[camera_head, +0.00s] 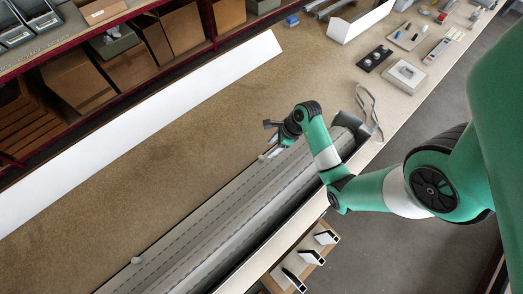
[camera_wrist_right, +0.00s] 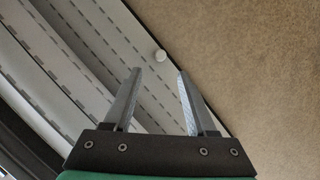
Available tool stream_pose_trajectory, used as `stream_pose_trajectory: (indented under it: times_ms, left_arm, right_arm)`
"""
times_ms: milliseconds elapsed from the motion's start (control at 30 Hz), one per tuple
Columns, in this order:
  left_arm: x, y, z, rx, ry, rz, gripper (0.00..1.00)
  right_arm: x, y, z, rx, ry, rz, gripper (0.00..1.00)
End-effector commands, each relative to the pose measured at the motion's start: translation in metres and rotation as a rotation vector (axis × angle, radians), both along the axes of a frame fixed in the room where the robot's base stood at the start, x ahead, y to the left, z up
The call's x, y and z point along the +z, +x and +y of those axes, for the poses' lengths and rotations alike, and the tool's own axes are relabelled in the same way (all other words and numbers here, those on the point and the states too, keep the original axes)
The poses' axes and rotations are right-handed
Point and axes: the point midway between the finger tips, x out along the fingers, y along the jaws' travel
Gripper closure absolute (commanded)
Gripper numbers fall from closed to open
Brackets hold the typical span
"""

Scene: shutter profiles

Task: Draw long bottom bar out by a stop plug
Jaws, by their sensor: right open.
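The shutter profiles, grey slatted bars with rows of slots, lie diagonally along the bench; the long bottom bar (camera_head: 190,239) appears to be their edge strip facing the bare bench top. A pale round stop plug (camera_head: 136,260) sits on that edge toward the lower left. Another white stop plug (camera_wrist_right: 161,56) shows in the right wrist view, on the strip's edge. My right gripper (camera_head: 270,152) is over the far end of the profiles. In the wrist view its open fingers (camera_wrist_right: 160,73) point at this plug, which appears just beyond the tips, between them. My left gripper is out of view.
A long white strip (camera_head: 130,130) lies along the bench's back, below a shelf of boxes (camera_head: 175,28). The brown bench top (camera_head: 200,125) between is clear. Small parts and trays (camera_head: 405,75) stand at the far right. A rack with cut profile pieces (camera_head: 311,256) stands at the front.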

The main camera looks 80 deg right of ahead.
Motion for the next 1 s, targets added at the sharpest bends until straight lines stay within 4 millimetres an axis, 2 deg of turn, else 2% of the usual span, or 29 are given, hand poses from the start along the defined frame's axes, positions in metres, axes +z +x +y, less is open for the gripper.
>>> stream_pose_trajectory:
  times_ms: [300, 500, 867, 1000]
  left_arm:
    - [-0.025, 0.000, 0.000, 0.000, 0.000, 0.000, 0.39]
    - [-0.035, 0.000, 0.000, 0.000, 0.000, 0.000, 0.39]
    - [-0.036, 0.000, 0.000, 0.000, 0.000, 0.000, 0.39]
    - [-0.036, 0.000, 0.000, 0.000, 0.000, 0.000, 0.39]
  right_arm:
    - [-0.065, 0.025, 0.005, 0.003, 0.001, 0.001, 0.43]
    - [-0.094, 0.037, 0.008, 0.001, 0.000, 0.001, 0.43]
    - [-0.100, 0.041, 0.008, 0.001, -0.001, 0.000, 0.43]
    - [-0.100, 0.041, 0.008, 0.001, -0.001, 0.000, 0.66]
